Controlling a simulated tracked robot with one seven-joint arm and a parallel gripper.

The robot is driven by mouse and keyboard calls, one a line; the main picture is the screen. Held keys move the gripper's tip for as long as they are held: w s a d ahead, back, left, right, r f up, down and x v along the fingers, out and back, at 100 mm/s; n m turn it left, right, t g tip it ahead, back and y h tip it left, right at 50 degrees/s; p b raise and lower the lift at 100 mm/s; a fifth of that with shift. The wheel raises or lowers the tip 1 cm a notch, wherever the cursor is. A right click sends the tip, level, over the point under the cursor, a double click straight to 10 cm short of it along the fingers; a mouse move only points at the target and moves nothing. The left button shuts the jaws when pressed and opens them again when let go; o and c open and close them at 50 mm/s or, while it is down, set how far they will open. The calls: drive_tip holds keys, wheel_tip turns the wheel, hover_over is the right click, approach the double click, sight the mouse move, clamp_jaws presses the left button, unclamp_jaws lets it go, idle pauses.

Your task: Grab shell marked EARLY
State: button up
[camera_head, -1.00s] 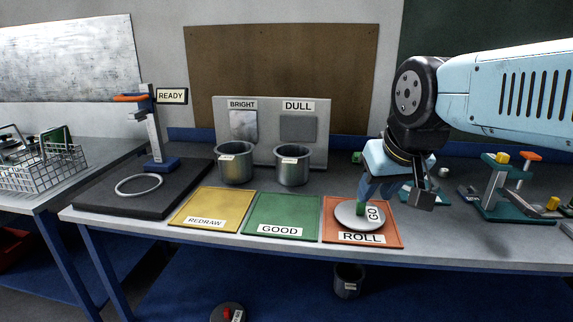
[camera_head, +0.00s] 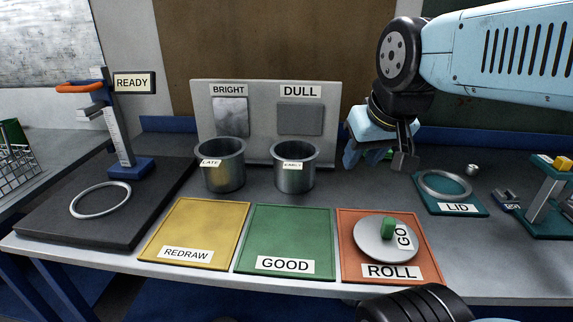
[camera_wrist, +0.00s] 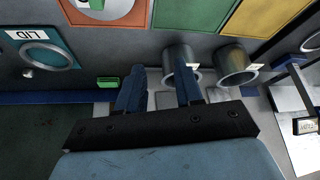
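The shell marked EARLY (camera_head: 296,178) is a grey metal open-topped pot. It stands upright on the bench in front of the DULL plate. My gripper (camera_head: 381,158) is to its right, apart from it, with fingers spread and nothing between them. In the wrist view, the EARLY shell (camera_wrist: 176,58) is partly hidden behind one finger of my gripper (camera_wrist: 158,72). A similar pot marked LATE (camera_head: 222,172) stands to its left, and it also shows in the wrist view (camera_wrist: 236,62).
A grey disc marked GO (camera_head: 376,243) with a green knob lies on the ROLL mat (camera_head: 353,222). GOOD (camera_head: 285,233) and REDRAW (camera_head: 200,228) mats are bare. A LID tray (camera_head: 475,210) is at right. The bright-and-dull panel (camera_head: 265,95) stands behind the pots.

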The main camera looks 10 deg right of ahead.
drive_tip(key=m+g, duration=0.5)
drive_tip(key=m, duration=0.1)
hover_over(313, 185)
wheel_tip(313, 185, down, 6)
drive_tip(key=r, duration=0.1)
drive_tip(key=f, duration=0.9)
drive_tip(key=w+f, duration=0.1)
drive_tip(key=f, duration=0.3)
drive_tip(key=shift+d+f, duration=0.25)
drive_tip(key=shift+c, duration=0.4)
clamp_jaws()
